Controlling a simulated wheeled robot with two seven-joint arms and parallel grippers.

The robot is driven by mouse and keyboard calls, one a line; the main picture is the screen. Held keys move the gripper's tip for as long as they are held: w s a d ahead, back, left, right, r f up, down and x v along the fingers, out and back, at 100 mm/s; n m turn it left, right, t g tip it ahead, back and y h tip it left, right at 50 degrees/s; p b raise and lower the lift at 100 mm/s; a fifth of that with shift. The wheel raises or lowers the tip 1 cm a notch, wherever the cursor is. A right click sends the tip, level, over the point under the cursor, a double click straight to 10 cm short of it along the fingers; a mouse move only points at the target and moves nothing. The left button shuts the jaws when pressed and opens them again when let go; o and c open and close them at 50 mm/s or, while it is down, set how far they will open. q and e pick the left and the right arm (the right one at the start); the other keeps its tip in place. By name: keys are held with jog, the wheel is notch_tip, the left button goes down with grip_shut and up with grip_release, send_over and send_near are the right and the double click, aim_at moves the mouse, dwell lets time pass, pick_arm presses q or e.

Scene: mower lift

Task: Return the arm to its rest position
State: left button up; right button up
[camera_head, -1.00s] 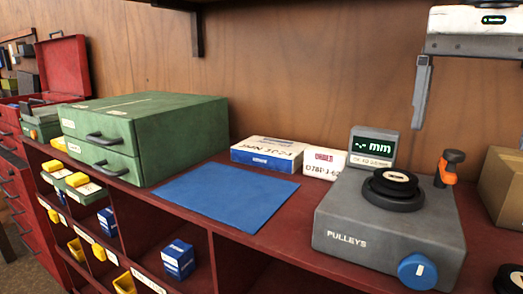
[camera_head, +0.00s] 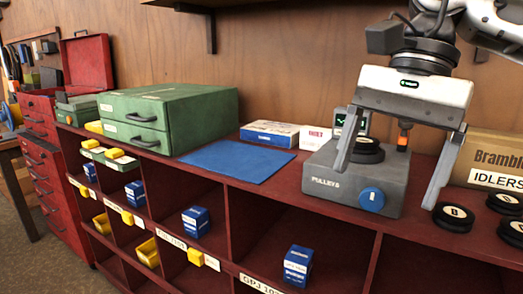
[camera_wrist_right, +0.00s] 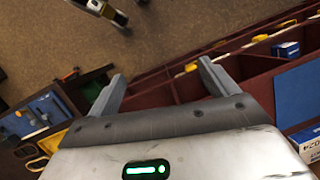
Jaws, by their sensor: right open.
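My right gripper (camera_head: 385,187) hangs in front of the pulley gauge (camera_head: 325,182) in the head view. Its two fingers are spread wide with nothing between them. In the right wrist view its fingers (camera_wrist_right: 161,72) are also apart and empty, above the floor and the bench's front edge. A black pulley (camera_head: 367,150) sits on the grey gauge, behind the fingers in the picture.
The red bench holds a blue mat (camera_head: 238,161), green drawer box (camera_head: 180,118), flat white-blue box (camera_head: 270,133) and small white box (camera_head: 314,138). Several black pulleys (camera_head: 453,217) lie at right by the idlers carton (camera_head: 490,160). Cubbies below hold blue boxes (camera_head: 297,265) and yellow bins.

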jog(key=s+a+f+m+g+y, duration=0.1)
jog(key=a+f+m+g+y, duration=0.25)
jog(key=a+m+y, duration=0.4)
jog(key=s+a+f+m+g+y, duration=0.2)
jog(key=a+f+m+y, duration=0.2)
jog(key=a+y, duration=0.7)
jog(key=w+d+f+n+t+h, duration=0.3)
jog(key=f+n+t, duration=0.45)
jog(key=n, duration=0.45)
jog(key=w+d+f+n+t+h, duration=0.25)
jog(key=f+n+t, duration=0.35)
jog(key=n+t, duration=0.45)
jog(key=w+d+f+n+t+h, duration=0.3)
jog(key=f+n+t, duration=0.35)
jog(key=n, duration=0.65)
jog(key=s+d+f+m+g+h, duration=0.2)
jog(key=s+d+f+m+h, duration=0.1)
jog(key=f, duration=0.4)
jog(key=s+d+f+m+g+h, duration=0.2)
jog(key=s+d+f+m+h, duration=0.2)
jog(key=s+f, duration=0.3)
jog(key=s+d+f+m+g+h, duration=0.3)
jog(key=s+f+m, duration=0.3)
jog(key=f, duration=0.3)
jog(key=shift+d+f, duration=0.2)
jog(key=shift+d, duration=0.4)
